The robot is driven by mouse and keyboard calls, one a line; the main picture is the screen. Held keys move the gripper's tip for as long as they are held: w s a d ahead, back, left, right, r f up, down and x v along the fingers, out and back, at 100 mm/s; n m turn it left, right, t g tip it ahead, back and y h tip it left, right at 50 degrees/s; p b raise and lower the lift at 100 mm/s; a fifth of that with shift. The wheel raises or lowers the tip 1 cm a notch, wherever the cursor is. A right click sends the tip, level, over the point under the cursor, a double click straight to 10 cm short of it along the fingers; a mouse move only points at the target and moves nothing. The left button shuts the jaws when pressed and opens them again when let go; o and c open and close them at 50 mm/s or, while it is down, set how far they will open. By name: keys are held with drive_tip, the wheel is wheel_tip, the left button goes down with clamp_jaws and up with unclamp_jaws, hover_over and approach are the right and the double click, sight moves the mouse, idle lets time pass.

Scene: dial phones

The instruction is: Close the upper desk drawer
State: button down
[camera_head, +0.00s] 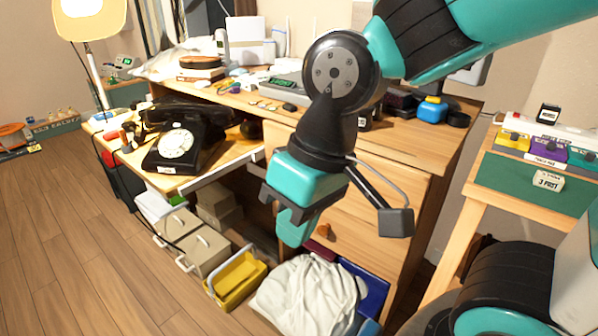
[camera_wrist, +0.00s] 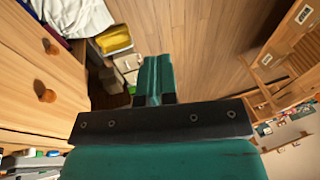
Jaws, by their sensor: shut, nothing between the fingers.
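The wooden desk (camera_head: 385,140) has a stack of drawer fronts on its right side. The upper drawer front (camera_head: 395,190) is partly hidden behind my gripper and wrist in the head view. In the wrist view, drawer fronts fill the left side, with the upper drawer's round wooden knob (camera_wrist: 45,92) and a lower knob (camera_wrist: 50,47). How far the upper drawer stands out is hard to tell. My gripper (camera_head: 292,236) is shut and empty, pointing down in front of the drawers. In the wrist view its fingers (camera_wrist: 153,78) are right of the knobs, with no contact visible.
A black dial phone (camera_head: 180,140) stands on a pulled-out shelf at left. Below are a yellow bin (camera_head: 236,280), grey boxes (camera_head: 205,250) and a white cloth bundle (camera_head: 305,295). A small wooden table (camera_head: 470,200) stands at right. The wooden floor at left is clear.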

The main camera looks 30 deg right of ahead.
drive_tip(key=w+d+f+m+t+h+b, duration=0.2)
drive_tip(key=w+d+m+h+b, duration=0.35)
drive_tip(key=w+m, duration=0.65)
drive_tip(key=w+d+f+m+t+h+b, duration=0.1)
drive_tip(key=w+d+f+m+h+b, duration=0.45)
drive_tip(key=m, duration=1.05)
drive_tip(key=shift+w+d+f+m+g+h+b, duration=0.15)
drive_tip(key=shift+w+d+f+m+b, duration=0.3)
drive_tip(key=shift+w+d+m+b, duration=0.9)
drive_tip(key=shift+w+d+f+m+g+h+b, duration=0.15)
drive_tip(key=shift+w+d+f+m+b, duration=0.35)
drive_tip(key=shift+d+m+b, duration=1.6)
drive_tip(key=shift+w+d+f+m+h+b, duration=0.3)
drive_tip(key=shift+w+d+m+b, duration=0.55)
drive_tip(key=shift+d, duration=1.7)
drive_tip(key=shift+w+f, duration=0.1)
drive_tip(key=shift+w, duration=0.05)
